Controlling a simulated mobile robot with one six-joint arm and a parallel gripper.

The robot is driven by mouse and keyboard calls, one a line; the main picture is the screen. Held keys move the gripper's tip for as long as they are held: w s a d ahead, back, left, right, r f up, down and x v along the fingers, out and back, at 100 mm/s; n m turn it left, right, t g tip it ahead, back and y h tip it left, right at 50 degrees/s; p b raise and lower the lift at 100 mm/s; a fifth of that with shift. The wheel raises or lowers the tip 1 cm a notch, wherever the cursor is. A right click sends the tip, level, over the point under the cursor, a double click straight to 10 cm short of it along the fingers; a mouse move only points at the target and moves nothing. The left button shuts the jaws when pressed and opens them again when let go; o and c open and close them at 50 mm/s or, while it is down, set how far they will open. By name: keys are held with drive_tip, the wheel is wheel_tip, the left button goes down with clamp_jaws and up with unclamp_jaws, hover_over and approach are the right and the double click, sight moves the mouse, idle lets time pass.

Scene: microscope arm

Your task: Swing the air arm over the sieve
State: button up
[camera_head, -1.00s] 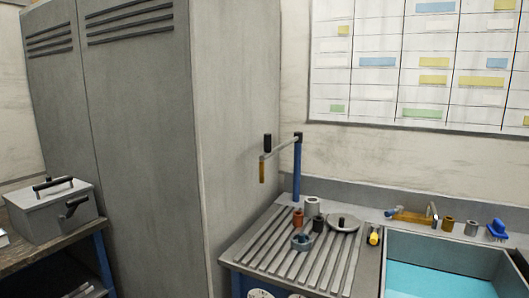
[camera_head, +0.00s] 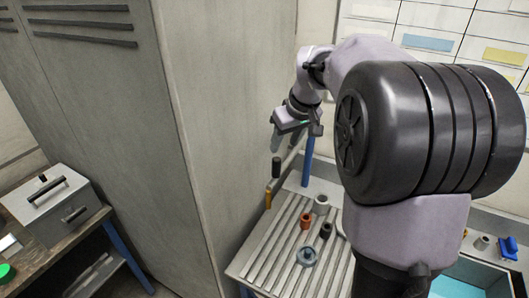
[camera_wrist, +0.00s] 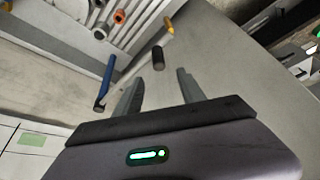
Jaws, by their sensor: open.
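The air arm has a blue post (camera_head: 308,162), a thin grey bar, a black upright handle (camera_head: 276,168) and a brass nozzle (camera_head: 268,198) hanging below its free end. The bar points left, near the locker side, with the nozzle away from the sieve. The sieve (camera_head: 306,256), a round blue-grey ring, lies on the draining board. My gripper (camera_head: 300,130) is above and behind the handle, beside the post's top. In the wrist view my gripper (camera_wrist: 158,84) has its fingers apart and empty; the handle (camera_wrist: 158,58) shows just beyond the fingertips, not between them.
An orange cup (camera_head: 306,221), a black cup (camera_head: 326,230) and a grey cup (camera_head: 321,204) stand on the ribbed draining board (camera_head: 262,250). A tall grey locker (camera_head: 185,120) stands close on the left. My arm hides much of the sink (camera_head: 465,287).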

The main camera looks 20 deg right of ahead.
sight(275, 165)
drive_tip(key=x, duration=1.4)
drive_tip(key=shift+w+d+r, duration=0.1)
drive_tip(key=shift+w+d, duration=0.1)
drive_tip(key=shift+d, duration=0.1)
drive_tip(key=shift+s+a, duration=0.1)
clamp_jaws()
idle(0.4)
